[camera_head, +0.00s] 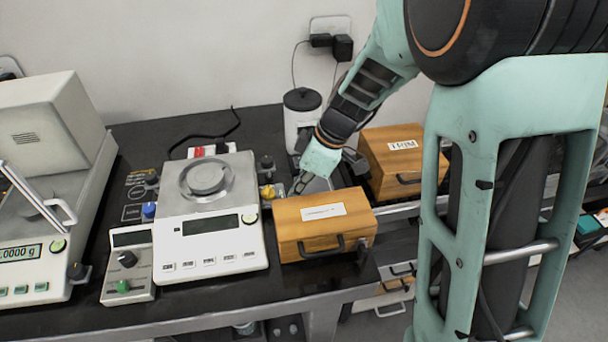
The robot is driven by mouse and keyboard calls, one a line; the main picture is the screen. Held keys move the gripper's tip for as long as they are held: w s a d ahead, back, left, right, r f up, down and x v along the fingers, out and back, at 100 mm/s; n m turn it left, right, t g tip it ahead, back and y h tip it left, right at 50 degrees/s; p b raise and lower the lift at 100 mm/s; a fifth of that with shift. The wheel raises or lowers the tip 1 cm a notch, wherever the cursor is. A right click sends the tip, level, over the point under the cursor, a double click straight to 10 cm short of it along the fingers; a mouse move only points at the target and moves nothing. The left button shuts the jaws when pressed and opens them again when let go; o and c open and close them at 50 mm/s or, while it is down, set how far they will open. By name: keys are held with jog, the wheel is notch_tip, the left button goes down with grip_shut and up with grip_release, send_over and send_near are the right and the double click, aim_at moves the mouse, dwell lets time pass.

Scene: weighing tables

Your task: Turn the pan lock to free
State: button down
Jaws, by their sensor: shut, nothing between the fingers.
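The white balance (207,210) with a round metal pan (205,178) stands on the black table. A yellow knob (268,192) sits at the balance's right side, and a blue knob (148,210) at its left side. No readable label shows which part is the pan lock, so I cannot tell its setting. My gripper (299,187) is shut and empty, pointing down and left. Its fingertips are just right of the yellow knob and appear apart from it, behind the wooden box (310,235).
A small control unit (127,265) with a black dial stands left of the balance. Another balance (40,235), reading 0.0000 g, is at far left. A second wooden box (390,165) and a white canister (301,115) stand close around my gripper. A cable lies behind.

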aim_at(268, 193)
jog(key=shift+x, duration=1.15)
jog(key=shift+w+a+r+p, duration=0.1)
jog(key=shift+a+r+p, duration=0.1)
jog(key=shift+a, duration=0.4)
jog(key=shift+w+a+r+p, duration=0.1)
jog(key=shift+a+p, duration=0.1)
jog(key=shift+a, duration=0.35)
jog(key=shift+w+a+f, duration=0.1)
jog(key=shift+a, duration=0.65)
jog(key=shift+s+a+m+t+b, duration=0.1)
jog(key=shift+s+m+t+b, duration=0.15)
jog(key=shift+m, duration=0.25)
jog(key=shift+m+t+b, duration=0.15)
jog(key=shift+m+b, duration=0.2)
jog(key=shift+m, duration=0.15)
